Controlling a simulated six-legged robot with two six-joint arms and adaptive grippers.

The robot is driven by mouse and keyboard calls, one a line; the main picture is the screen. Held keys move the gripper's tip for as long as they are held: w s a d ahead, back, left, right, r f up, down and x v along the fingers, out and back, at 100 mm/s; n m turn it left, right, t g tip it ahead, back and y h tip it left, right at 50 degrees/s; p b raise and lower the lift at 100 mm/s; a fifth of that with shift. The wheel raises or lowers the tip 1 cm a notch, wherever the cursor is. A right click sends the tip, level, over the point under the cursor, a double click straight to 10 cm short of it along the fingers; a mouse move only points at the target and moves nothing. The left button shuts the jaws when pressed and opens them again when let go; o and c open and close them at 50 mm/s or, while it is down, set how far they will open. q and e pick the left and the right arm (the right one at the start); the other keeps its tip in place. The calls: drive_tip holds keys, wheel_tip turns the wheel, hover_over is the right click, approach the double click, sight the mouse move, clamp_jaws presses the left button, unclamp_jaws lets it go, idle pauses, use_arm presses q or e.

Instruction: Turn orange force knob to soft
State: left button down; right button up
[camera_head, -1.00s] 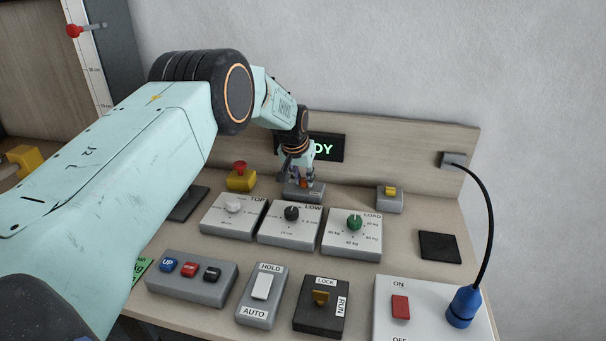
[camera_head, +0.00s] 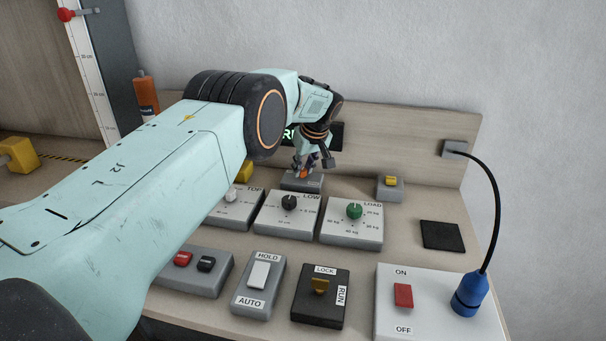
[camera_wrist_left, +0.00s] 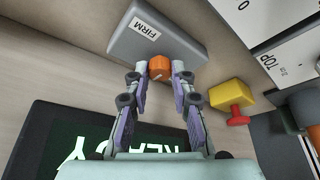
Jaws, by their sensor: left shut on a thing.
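The orange force knob (camera_wrist_left: 160,67) sits on the edge of a grey box (camera_wrist_left: 150,35) with a "FIRM" label. In the wrist view my left gripper (camera_wrist_left: 159,72) is shut on the knob, one fingertip on each side. In the head view my left gripper (camera_head: 306,166) reaches down to the same grey box (camera_head: 301,182) at the back of the bench, and a bit of orange (camera_head: 303,173) shows between its fingers. The knob's pointer and any "soft" marking cannot be made out. My right gripper is not in view.
White dial boxes labelled TOP (camera_head: 236,210), LOW (camera_head: 287,222) and LOAD (camera_head: 350,233) stand in front. The display panel (camera_head: 336,137) is behind, partly hidden by my wrist.

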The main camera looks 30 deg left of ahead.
use_arm(q)
drive_tip(key=shift+f+n+g+b, duration=0.1)
drive_tip(key=shift+n+g+b, duration=0.2)
drive_tip(key=shift+n+b, duration=0.3)
drive_tip(key=c, duration=1.1)
unclamp_jaws()
drive_tip(key=v, duration=1.2)
drive_tip(key=shift+d, duration=0.1)
